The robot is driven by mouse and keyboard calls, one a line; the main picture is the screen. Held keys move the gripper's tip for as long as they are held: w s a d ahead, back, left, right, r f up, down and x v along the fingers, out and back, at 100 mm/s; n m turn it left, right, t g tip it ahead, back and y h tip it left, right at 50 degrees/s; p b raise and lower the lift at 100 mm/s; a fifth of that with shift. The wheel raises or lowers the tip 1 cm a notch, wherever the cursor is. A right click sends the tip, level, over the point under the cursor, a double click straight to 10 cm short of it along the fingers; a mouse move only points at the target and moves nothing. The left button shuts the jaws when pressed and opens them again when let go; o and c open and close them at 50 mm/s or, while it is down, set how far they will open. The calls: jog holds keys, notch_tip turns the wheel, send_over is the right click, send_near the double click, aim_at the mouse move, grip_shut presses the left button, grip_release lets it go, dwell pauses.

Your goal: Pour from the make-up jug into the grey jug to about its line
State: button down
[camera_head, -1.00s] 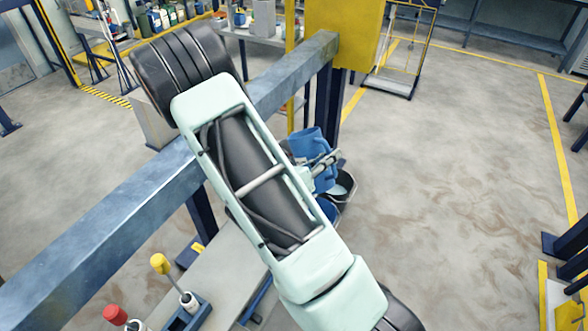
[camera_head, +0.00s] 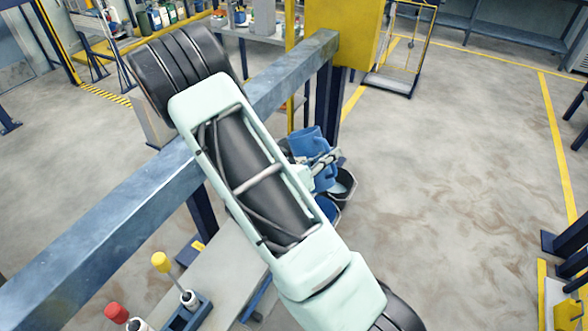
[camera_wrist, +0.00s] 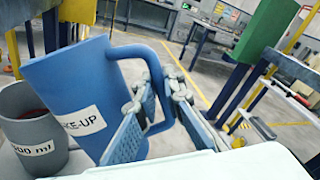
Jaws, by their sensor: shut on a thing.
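The make-up jug (camera_wrist: 75,80) is blue, with a white label reading "KE-UP" in the wrist view, its left part cut off. My gripper (camera_wrist: 163,122) is shut on its handle. I see no stream between the jugs. In the head view the blue make-up jug (camera_head: 306,141) shows beyond my arm, beside my gripper (camera_head: 326,160). My arm hides much of this area.
A steel beam (camera_head: 100,225) crosses behind my arm. Floor at right is open.

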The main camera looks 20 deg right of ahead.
jog(key=shift+w+r+n+p, duration=0.25)
jog(key=shift+r+n+p, duration=0.25)
jog(key=shift+p, duration=0.8)
dwell(0.9)
jog(key=shift+f, duration=0.2)
dwell(0.3)
jog(key=shift+w+a+r+n+g+p, duration=0.1)
jog(key=shift+w+r+n+g+p, duration=0.25)
jog(key=shift+n+p, duration=0.65)
dwell(1.6)
jog(key=shift+r+p, duration=0.15)
jog(key=shift+p, duration=0.3)
jog(key=shift+w+a+r+p, duration=0.15)
jog(key=shift+w+p, duration=0.1)
jog(key=shift+p, duration=0.55)
dwell(1.3)
